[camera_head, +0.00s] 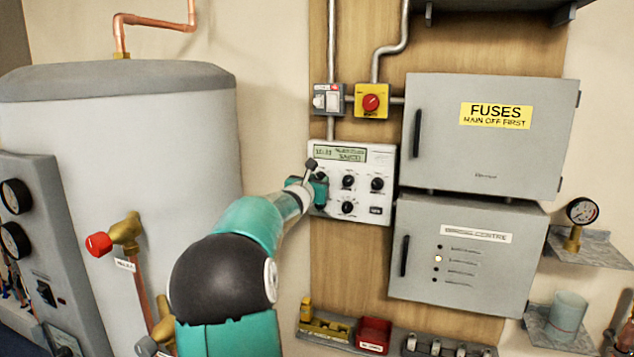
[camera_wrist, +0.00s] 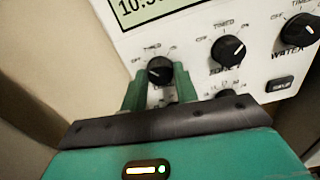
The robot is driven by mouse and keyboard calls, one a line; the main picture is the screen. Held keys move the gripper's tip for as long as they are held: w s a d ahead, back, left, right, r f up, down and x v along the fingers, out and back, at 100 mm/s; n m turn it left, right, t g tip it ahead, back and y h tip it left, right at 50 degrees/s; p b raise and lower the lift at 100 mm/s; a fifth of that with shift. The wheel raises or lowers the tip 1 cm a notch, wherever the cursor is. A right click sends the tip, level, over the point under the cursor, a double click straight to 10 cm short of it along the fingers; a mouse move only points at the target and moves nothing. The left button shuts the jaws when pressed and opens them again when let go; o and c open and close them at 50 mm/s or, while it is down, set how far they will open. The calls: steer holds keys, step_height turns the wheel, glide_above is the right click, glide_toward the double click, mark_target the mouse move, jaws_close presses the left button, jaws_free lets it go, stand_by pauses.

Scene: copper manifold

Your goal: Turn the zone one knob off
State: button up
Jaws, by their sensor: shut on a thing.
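The white control panel (camera_head: 362,210) hangs on the wooden board in the head view. It has a display and several black knobs. My gripper (camera_head: 318,188) is at the panel's left side and covers the leftmost knob there. In the wrist view my gripper (camera_wrist: 160,88) has its two green fingers on either side of that upper-left knob (camera_wrist: 160,68), shut on it. Words "OFF" and "TIMED" partly show around the knob. Its name label is hidden by the fingers, and its exact pointer setting is hard to tell.
A middle knob (camera_wrist: 229,50) and a right knob marked water (camera_wrist: 299,30) sit close beside my gripper. A red rotary switch (camera_head: 370,102) is above the panel. The fuse box (camera_head: 482,150) and wiring centre box (camera_head: 465,285) stand to the right. A grey-topped cylinder (camera_head: 130,150) is left.

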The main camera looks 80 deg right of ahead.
steer(key=shift+n, duration=0.6)
steer(key=o, duration=1)
steer(key=a, duration=0.4)
steer(key=w+a, duration=0.1)
steer(key=a, duration=0.8)
steer(key=shift+w+a, duration=0.15)
steer(key=shift+a, duration=0.2)
